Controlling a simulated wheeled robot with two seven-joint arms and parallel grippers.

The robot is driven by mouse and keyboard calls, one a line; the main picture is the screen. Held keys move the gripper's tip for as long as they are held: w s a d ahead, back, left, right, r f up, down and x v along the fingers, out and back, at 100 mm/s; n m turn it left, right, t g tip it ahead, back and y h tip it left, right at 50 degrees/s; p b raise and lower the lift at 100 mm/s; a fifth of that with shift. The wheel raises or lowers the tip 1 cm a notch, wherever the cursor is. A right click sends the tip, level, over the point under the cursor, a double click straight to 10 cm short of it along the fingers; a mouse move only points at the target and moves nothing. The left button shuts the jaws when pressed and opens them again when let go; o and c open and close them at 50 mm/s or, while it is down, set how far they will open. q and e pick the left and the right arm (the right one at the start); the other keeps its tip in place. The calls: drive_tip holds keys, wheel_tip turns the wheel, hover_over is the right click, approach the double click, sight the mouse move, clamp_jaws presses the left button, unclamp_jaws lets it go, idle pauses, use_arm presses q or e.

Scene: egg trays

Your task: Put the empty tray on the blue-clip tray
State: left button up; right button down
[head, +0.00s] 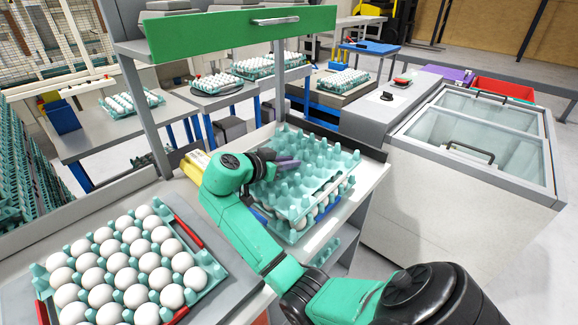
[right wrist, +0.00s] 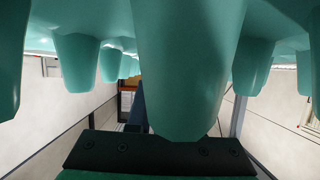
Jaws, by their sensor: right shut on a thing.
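The empty tray (head: 322,158) is teal, with bare cups, and lies over the blue-clip tray on the small side table. The blue-clip tray (head: 301,227) is mostly hidden beneath it; some white eggs and bits of blue clip show at its near and left edges. I cannot tell whether the two trays touch all round. My right gripper (head: 285,163) is shut on the empty tray at its left side. In the right wrist view the underside cups of the empty tray (right wrist: 190,60) hang close over the gripper. My left gripper is not in view.
A red-clip tray (head: 205,260) full of eggs stands at the front left. A grey post and green board (head: 240,32) rise behind my right arm. A glass-lidded chest (head: 480,135) stands to the right. More egg trays (head: 130,103) stand on tables behind.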

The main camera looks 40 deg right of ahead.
wheel_tip(320, 180, down, 2)
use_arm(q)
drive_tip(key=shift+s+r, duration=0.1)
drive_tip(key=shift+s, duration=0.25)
use_arm(e)
drive_tip(key=c, duration=0.8)
unclamp_jaws()
wheel_tip(320, 180, up, 4)
drive_tip(key=b, duration=0.2)
hover_over(259, 196)
drive_tip(key=shift+d+r, duration=0.1)
drive_tip(key=shift+d, duration=0.2)
drive_tip(key=shift+a+r, duration=0.2)
drive_tip(key=shift+a, duration=0.1)
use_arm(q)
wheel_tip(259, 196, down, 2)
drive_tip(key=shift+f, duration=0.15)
